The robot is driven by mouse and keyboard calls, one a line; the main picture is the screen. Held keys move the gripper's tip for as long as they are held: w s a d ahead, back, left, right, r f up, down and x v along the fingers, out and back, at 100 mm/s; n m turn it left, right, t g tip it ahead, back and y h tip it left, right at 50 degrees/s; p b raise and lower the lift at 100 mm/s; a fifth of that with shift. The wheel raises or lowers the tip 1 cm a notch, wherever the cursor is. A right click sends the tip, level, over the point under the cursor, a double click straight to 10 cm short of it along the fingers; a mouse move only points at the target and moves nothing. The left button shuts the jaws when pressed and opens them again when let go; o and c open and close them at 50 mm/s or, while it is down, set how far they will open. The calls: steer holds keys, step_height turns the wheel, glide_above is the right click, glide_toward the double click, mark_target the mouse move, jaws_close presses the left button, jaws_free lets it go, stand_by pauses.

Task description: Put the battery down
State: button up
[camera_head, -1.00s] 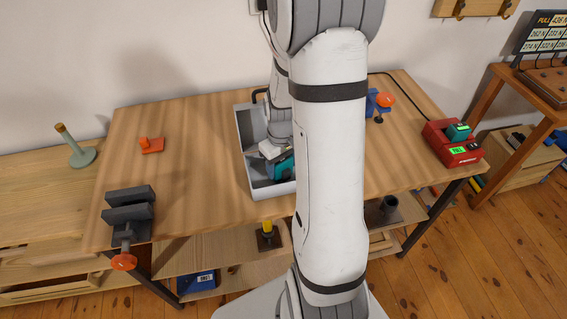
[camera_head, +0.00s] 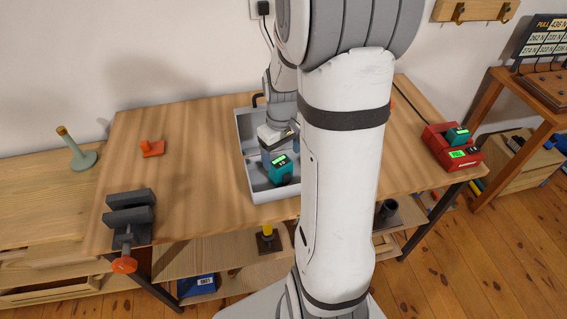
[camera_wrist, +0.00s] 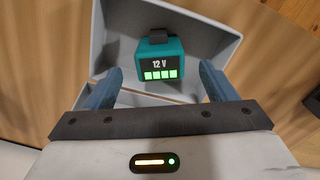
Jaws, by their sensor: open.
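A teal battery (camera_head: 281,172) with a lit green display sits in the grey tray (camera_head: 243,150) on the workbench. In the wrist view the battery (camera_wrist: 160,58) reads "12 V" with several green bars and rests in a compartment of the tray (camera_wrist: 214,40). My gripper (camera_wrist: 158,84) is open, its two blue fingers apart, with the battery beyond the fingertips and clear of them. In the head view my gripper (camera_head: 272,150) is over the tray, just behind the battery. My arm hides the tray's right part.
A red charger (camera_head: 452,152) holding another teal battery (camera_head: 458,135) stands at the bench's right end. A dark vise (camera_head: 129,215) is at the front left, and an orange piece (camera_head: 151,148) lies behind it.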

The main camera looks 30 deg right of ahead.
mark_target(281, 164)
step_height(281, 164, up, 5)
steer(key=shift+r, duration=0.15)
steer(key=s+a+r+m+t, duration=0.1)
steer(key=s+a+r+t, duration=0.1)
steer(key=s+a+r, duration=0.5)
steer(key=s+a, duration=0.5)
steer(key=shift+m+t, duration=0.3)
steer(key=shift+m, duration=0.1)
